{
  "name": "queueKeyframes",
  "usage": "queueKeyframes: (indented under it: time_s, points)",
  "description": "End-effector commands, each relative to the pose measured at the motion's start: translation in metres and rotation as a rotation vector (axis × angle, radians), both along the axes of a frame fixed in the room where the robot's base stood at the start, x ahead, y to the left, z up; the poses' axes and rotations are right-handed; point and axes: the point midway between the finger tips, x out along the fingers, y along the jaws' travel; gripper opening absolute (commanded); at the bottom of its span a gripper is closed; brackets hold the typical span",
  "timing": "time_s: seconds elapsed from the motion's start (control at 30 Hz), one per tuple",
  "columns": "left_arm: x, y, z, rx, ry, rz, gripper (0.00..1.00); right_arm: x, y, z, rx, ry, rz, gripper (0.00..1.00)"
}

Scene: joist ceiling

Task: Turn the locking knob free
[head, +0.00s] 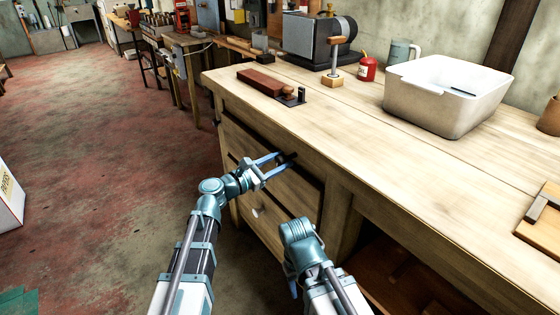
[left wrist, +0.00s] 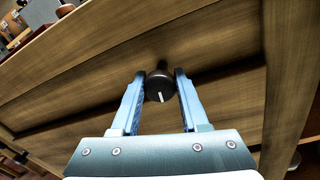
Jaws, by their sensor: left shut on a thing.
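The locking knob (head: 288,157) is a small, dark round knob on the front of the wooden bench, at the upper drawer front. In the left wrist view the knob (left wrist: 159,88) sits between the two blue fingers and has a short white mark on its face, pointing roughly up and down. My left gripper (head: 275,163) is shut on the knob; in the left wrist view the left gripper (left wrist: 160,76) has one finger on each side of it. My right gripper (head: 293,289) is mostly hidden behind its own wrist, low in front of the bench, apart from the knob.
On the bench top stand a white basin (head: 436,98), a red can (head: 367,69), a brown block (head: 260,81) and a wooden-handled tool (head: 335,62). An open shelf lies low at right.

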Motion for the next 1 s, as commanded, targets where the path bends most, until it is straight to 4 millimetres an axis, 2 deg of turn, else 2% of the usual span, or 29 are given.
queueKeyframes:
  time_s: [0.37,0.9,0.93,1.0]
  points:
    - [0.0008,0.0009,-0.0001,-0.082,0.115,0.002,0.0,0.0,0.0001,0.0021,0.0,0.0,0.0,0.5]
    - [0.0009,0.0011,-0.0003,-0.096,0.134,0.003,0.0,0.0,0.0001,0.0022,0.001,0.0,0.0,0.5]
    - [0.0009,0.0011,-0.0003,-0.096,0.134,0.003,0.46,0.0,0.0001,0.0022,0.001,0.0,0.0,0.5]
    - [0.0008,0.001,-0.0003,-0.095,0.133,0.002,0.59,0.0,0.0001,0.0022,0.0,0.0,0.0,0.5]
